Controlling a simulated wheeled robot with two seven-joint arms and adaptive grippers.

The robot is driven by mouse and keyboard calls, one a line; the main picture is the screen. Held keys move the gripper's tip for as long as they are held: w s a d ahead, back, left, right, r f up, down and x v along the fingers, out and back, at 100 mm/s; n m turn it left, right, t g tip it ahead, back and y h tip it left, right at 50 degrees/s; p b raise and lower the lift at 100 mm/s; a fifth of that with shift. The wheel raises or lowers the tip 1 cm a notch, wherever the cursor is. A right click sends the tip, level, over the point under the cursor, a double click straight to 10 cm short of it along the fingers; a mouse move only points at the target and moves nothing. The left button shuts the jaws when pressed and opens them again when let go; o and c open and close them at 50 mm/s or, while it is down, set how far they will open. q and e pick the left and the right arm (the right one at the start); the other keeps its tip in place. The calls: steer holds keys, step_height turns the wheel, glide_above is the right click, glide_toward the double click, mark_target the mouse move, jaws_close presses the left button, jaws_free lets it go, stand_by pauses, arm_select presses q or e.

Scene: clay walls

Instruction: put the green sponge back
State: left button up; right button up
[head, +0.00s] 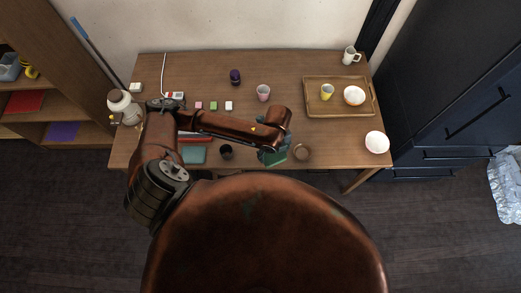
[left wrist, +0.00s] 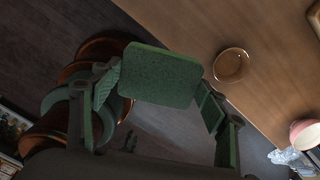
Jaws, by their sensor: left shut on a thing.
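The green sponge (left wrist: 160,75) is a flat rounded block, seen between the fingers in the left wrist view. My left gripper (head: 273,155) is shut on it, with a green-padded finger at each side. In the head view the gripper hangs at the front edge of the wooden table (head: 290,68), left of a small brown round dish (head: 302,152). The arm covers most of the sponge there. In the left wrist view the dish (left wrist: 231,65) lies right of the sponge, apart from it, and dark floor shows behind the sponge.
A wooden tray (head: 339,113) holds a yellow cup and a white bowl.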

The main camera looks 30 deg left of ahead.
mark_target(272, 162)
arm_select(q)
steer(key=s+m, duration=0.1)
steer(key=s+d+f+m, duration=0.1)
steer(key=m, duration=0.1)
steer(key=s+m, duration=0.1)
steer(key=shift+d+f+p, duration=0.15)
steer(key=shift+f+p, duration=0.1)
steer(key=shift+p, duration=0.05)
steer(key=shift+s+f+m, duration=0.1)
steer(key=shift+f+m, duration=0.05)
steer(key=shift+m, duration=0.35)
steer(key=w+a+f, duration=0.2)
steer(key=a+f, duration=0.1)
steer(key=w+a+f, duration=0.5)
steer(key=w+a, duration=0.1)
steer(key=a, duration=0.1)
steer(key=shift+f, duration=0.4)
steer(key=shift+w+a+f, duration=0.3)
steer(key=shift+f, duration=0.15)
step_height(272, 162, down, 3)
steer(key=shift+f, duration=0.15)
arm_select(e)
steer(key=shift+r, duration=0.4)
steer(key=shift+a, duration=0.15)
